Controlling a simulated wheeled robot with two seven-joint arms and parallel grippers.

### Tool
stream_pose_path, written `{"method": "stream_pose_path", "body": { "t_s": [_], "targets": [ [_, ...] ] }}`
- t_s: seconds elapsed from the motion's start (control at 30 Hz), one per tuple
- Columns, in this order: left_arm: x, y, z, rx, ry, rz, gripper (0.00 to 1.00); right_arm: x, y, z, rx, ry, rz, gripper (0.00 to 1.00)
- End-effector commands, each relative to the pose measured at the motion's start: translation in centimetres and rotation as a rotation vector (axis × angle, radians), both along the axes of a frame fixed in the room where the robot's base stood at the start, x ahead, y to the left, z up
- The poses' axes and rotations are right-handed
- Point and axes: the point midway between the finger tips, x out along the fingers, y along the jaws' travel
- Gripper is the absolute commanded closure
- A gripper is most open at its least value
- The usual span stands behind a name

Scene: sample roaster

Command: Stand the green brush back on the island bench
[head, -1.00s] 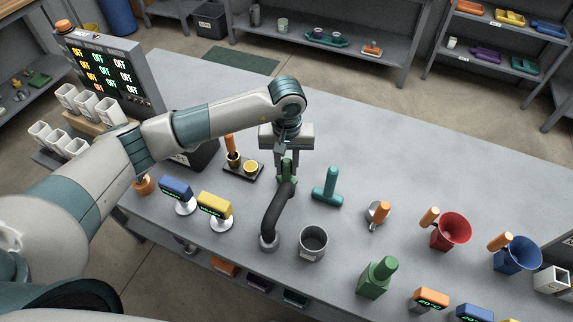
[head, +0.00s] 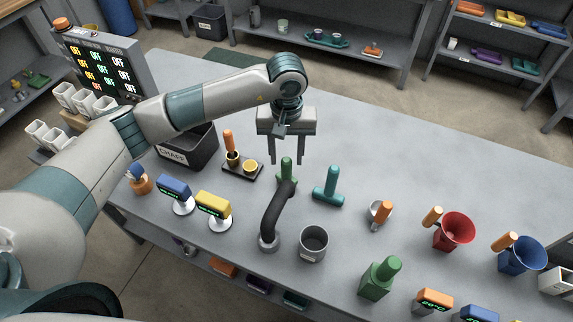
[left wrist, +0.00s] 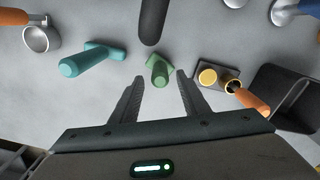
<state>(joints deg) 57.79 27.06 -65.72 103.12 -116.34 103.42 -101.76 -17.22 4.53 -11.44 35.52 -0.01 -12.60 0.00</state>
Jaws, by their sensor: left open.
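The green brush (head: 287,169) stands upright on the grey bench (head: 350,150), partly hidden behind a black curved pipe in the head view. In the left wrist view the green brush (left wrist: 160,68) shows just beyond the fingertips, its handle end toward the camera. My left gripper (head: 287,160) is above the brush, pointing down, open and empty. Its two fingers (left wrist: 160,79) are spread in the left wrist view with a clear gap between them and do not hold the brush. My right gripper is not in view.
The black curved pipe (head: 271,215) is close in front of the brush. A teal brush-like tool (head: 329,187) stands to its right and a tray with cups (head: 241,170) to its left. A grey cup (head: 313,243) is nearer. The bench behind is clear.

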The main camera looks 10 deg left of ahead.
Motion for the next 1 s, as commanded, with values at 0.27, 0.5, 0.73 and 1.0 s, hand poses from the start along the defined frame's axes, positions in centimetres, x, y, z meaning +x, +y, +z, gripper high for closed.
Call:
{"method": "stream_pose_path", "body": {
  "t_s": [0.27,0.5,0.73,1.0],
  "targets": [
    [0.1,0.0,4.8,-0.001,-0.005,-0.001,0.58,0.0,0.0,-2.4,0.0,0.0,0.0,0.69],
    [0.1,0.0,7.2,-0.001,-0.002,0.0,0.58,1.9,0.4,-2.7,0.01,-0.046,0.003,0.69],
    [0.0,0.0,7.8,0.0,0.0,-0.001,0.58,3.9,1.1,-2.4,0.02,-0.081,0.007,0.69],
    [0.0,0.0,7.7,0.0,0.0,-0.001,0.58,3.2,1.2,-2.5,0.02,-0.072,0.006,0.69]
  ]
}}
